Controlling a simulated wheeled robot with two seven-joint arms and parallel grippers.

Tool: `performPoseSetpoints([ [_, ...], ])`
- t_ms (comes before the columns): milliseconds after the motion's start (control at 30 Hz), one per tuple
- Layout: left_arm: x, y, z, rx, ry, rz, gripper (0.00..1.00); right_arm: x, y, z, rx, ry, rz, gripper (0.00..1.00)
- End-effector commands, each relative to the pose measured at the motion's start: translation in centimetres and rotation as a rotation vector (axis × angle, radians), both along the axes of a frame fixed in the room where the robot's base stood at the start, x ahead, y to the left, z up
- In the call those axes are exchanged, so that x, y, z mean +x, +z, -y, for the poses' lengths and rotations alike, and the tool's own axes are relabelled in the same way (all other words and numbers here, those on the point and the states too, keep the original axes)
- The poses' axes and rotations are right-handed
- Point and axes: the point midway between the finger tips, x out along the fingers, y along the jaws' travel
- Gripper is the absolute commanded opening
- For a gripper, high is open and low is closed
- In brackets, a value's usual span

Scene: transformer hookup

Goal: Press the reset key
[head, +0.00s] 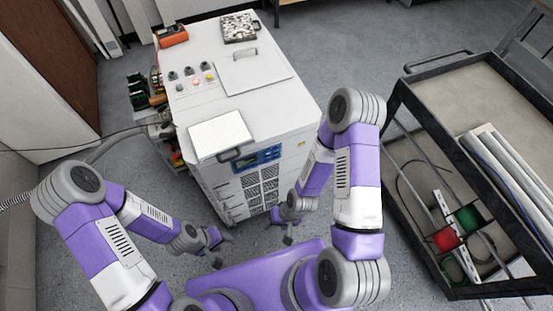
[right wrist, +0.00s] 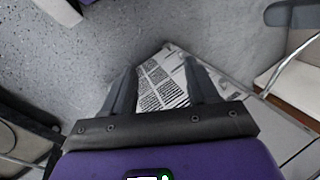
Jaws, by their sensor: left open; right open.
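A white cabinet (head: 270,105) stands ahead of me in the head view. Its top has a row of dark knobs and small buttons (head: 196,82), one lit red. A blue control panel (head: 257,158) is on its front, above dark vent grilles; I cannot tell which key is the reset key. My left gripper (head: 217,252) is open and low in front of the cabinet. My right gripper (head: 282,232) is open, low by the cabinet's front right corner.
A black-framed cart (head: 480,80) stands at the right, with pale tubes on top and red and green items below. An orange device (head: 172,36) and a speckled box (head: 238,27) sit on the cabinet top. Hoses and clutter line the cabinet's left side. Grey floor lies between.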

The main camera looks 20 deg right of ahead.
Motion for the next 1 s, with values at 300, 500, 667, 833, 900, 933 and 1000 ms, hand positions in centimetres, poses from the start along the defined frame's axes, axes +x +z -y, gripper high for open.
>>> performPoseSetpoints([
  [300, 0.00, 0.00, 0.00, 0.000, 0.000, 0.000, 0.47, 0.00, 0.00, 0.00, 0.000, 0.000, 0.000, 0.10],
  [500, 0.00, 0.00, 0.00, 0.000, 0.000, 0.000, 0.47, 0.00, 0.00, 0.00, 0.000, 0.000, 0.000, 0.00],
  [667, 0.00, 0.00, 0.00, 0.000, 0.000, 0.000, 0.47, 0.00, 0.00, 0.00, 0.000, 0.000, 0.000, 0.00],
  [833, 0.00, 0.00, 0.00, 0.000, 0.000, 0.000, 0.47, 0.00, 0.00, 0.00, 0.000, 0.000, 0.000, 0.00],
  [900, 0.00, 0.00, 0.00, 0.000, 0.000, 0.000, 0.47, 0.00, 0.00, 0.00, 0.000, 0.000, 0.000, 0.00],
  [933, 0.00, 0.00, 0.00, 0.000, 0.000, 0.000, 0.47, 0.00, 0.00, 0.00, 0.000, 0.000, 0.000, 0.00],
  [1000, 0.00, 0.00, 0.00, 0.000, 0.000, 0.000, 0.47, 0.00, 0.00, 0.00, 0.000, 0.000, 0.000, 0.00],
])
